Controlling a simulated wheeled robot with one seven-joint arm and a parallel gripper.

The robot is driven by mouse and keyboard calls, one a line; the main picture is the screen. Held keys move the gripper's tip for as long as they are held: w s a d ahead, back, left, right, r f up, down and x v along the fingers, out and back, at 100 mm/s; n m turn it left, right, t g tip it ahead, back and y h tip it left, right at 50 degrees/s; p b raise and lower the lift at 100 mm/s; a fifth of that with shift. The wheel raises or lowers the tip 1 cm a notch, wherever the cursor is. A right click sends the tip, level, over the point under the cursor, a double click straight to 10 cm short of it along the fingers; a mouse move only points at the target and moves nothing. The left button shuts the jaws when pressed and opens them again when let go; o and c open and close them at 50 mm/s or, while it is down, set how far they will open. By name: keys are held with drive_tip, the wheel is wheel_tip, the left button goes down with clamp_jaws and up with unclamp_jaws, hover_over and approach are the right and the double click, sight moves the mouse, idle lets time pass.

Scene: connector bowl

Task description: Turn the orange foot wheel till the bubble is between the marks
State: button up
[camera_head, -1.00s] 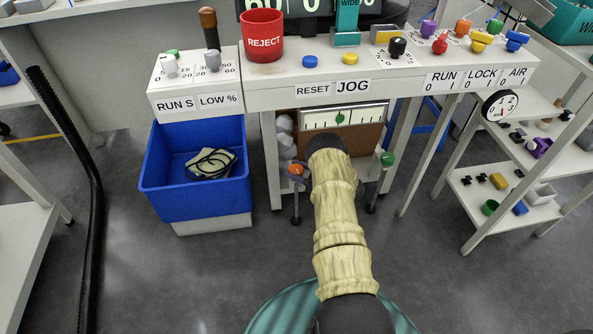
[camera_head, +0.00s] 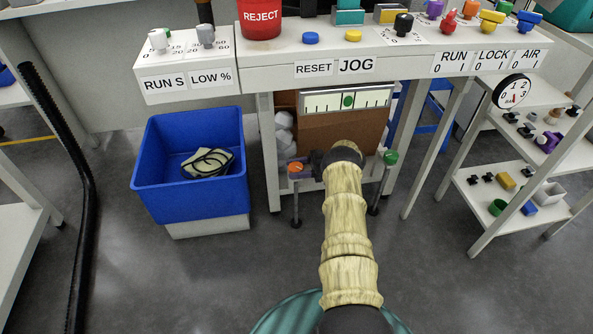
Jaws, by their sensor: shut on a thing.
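The orange foot wheel (camera_head: 296,168) tops the left front leg under the bench. My gripper (camera_head: 302,166) is at this wheel, shut on it from the right; the fingers are small and partly hidden behind my arm. The level gauge (camera_head: 318,103) is a pale strip with dark marks under the JOG label. Its green bubble (camera_head: 348,101) sits near the middle of the strip; the picture is too small to tell exactly how it lies between the marks.
A green foot wheel (camera_head: 391,157) stands on the right leg, right of my arm. A blue bin (camera_head: 160,185) with a cable stands at left. A shelf (camera_head: 470,190) with small parts is at right. The bench front (camera_head: 285,72) overhangs the wheels.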

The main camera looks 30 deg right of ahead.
sight(296, 166)
drive_tip(key=o, duration=1)
drive_tip(key=shift+r, duration=0.1)
wheel_tip(296, 166, up, 10)
drive_tip(key=p, duration=0.6)
drive_tip(key=shift+a, duration=0.1)
